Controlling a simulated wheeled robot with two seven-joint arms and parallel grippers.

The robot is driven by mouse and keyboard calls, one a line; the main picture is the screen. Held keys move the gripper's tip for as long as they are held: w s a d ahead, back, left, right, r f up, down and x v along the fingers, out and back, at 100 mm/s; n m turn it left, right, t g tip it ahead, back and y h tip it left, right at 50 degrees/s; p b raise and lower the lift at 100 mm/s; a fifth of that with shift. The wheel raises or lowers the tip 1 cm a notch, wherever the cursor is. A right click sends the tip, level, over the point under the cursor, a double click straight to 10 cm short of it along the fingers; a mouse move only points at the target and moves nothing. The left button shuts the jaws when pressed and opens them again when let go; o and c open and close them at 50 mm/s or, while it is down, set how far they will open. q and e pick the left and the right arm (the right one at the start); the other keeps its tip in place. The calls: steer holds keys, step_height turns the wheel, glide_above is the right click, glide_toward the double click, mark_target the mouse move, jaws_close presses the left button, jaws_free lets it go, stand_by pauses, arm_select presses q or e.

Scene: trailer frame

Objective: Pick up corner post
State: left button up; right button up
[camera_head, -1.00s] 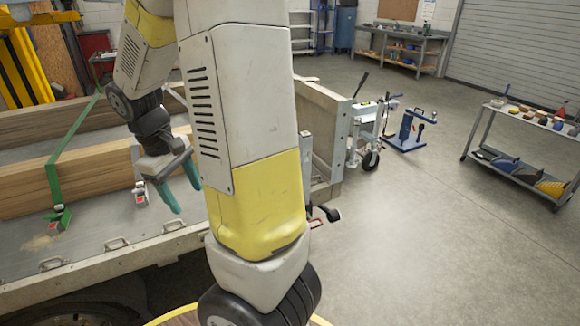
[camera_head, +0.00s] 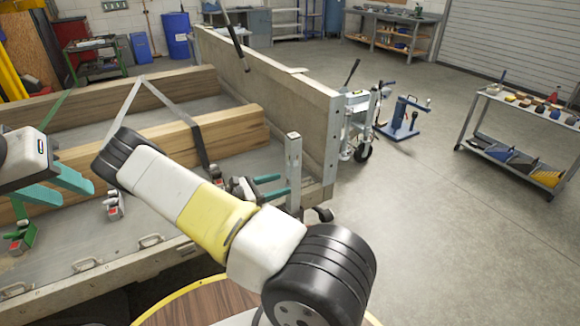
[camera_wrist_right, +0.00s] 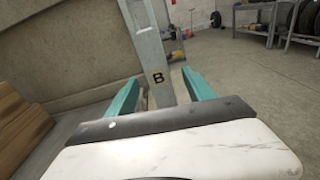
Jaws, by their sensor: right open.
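The corner post (camera_head: 293,172) is a grey metal upright at the near corner of the trailer bed. In the right wrist view the post (camera_wrist_right: 150,45) stands tilted in the picture and bears a black letter B. My right gripper (camera_head: 281,185) is open, with its teal fingers level and reaching to the post. In the right wrist view the fingers (camera_wrist_right: 160,92) are on either side of the post; I cannot tell whether they touch it. My left gripper (camera_head: 86,196) is open and empty over the trailer bed at the left.
Wooden beams (camera_head: 170,150) lie on the trailer bed with a grey strap over them. The trailer's end wall (camera_head: 280,95) stands behind the post. A tool cart (camera_head: 500,120) and blue stand (camera_head: 399,128) are at the right. The floor between is clear.

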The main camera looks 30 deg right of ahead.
steer(key=shift+w+d+f+n+t+h, duration=0.3)
steer(key=shift+w+d+n+t+h, duration=0.15)
steer(key=shift+d, duration=0.2)
steer(key=d, duration=0.8)
steer(key=shift+r, duration=0.3)
steer(key=shift+c, duration=0.2)
jaws_close()
